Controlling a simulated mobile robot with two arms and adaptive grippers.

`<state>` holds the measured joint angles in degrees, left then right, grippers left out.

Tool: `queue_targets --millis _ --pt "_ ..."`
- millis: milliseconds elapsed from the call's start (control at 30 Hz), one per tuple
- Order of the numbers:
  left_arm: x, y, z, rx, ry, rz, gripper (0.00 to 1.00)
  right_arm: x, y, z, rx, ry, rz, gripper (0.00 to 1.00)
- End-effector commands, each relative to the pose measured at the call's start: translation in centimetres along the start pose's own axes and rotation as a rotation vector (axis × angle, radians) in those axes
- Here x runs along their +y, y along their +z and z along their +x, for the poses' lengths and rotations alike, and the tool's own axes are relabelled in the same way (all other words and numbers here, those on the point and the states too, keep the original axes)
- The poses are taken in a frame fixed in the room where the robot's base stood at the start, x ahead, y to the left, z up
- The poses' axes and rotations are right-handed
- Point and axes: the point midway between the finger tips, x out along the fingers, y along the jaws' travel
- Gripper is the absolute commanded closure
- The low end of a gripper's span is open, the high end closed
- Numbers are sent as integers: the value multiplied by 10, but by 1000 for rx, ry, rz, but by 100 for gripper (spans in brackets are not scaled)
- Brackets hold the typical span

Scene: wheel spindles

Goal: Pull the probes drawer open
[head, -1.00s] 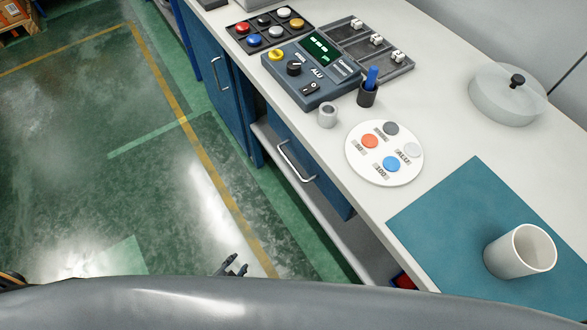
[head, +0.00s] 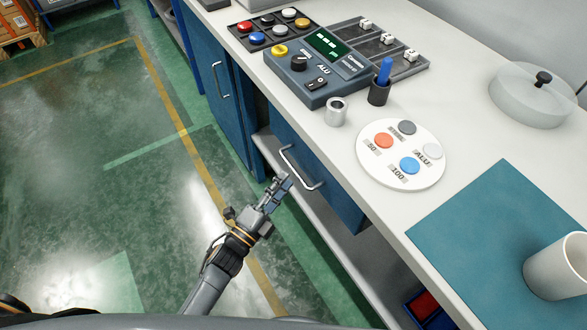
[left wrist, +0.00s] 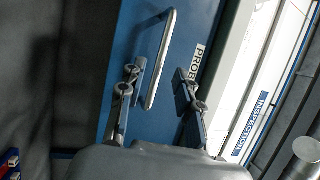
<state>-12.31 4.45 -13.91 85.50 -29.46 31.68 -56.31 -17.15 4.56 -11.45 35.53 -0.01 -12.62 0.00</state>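The probes drawer (head: 318,178) has a blue front under the white worktop and looks closed. Its silver bar handle (head: 301,167) is on the front. My left gripper (head: 278,188) is just in front of the drawer, near the handle. In the left wrist view the blue drawer front (left wrist: 158,122) carries a label starting "PROB", partly hidden by a finger. The left gripper (left wrist: 158,82) is open there, with the handle (left wrist: 163,55) showing between its fingers, closer to the left one. I cannot tell contact. My right gripper is out of view.
A blue cabinet door (head: 222,85) with its own handle is left of the drawer. An open shelf (head: 340,238) lies below. The worktop holds a control box (head: 316,68), a round button plate (head: 400,180), and a white cup (head: 556,268). The green floor (head: 90,190) is clear.

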Motion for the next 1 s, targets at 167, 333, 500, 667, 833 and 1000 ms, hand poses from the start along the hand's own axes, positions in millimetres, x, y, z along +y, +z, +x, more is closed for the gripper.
queue_targets --millis 167,333,500,667,833,1000 --pt "1 0 33 1 -1 0 66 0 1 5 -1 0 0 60" --pt "1 0 48 0 1 -1 66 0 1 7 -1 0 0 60" --pt "1 0 53 -1 2 -1 66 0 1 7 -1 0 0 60" --pt "1 0 53 -1 2 -2 66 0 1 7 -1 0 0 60" --pt "1 0 52 -1 2 -2 95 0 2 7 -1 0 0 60" --pt "1 0 52 -1 2 -2 100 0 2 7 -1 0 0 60"
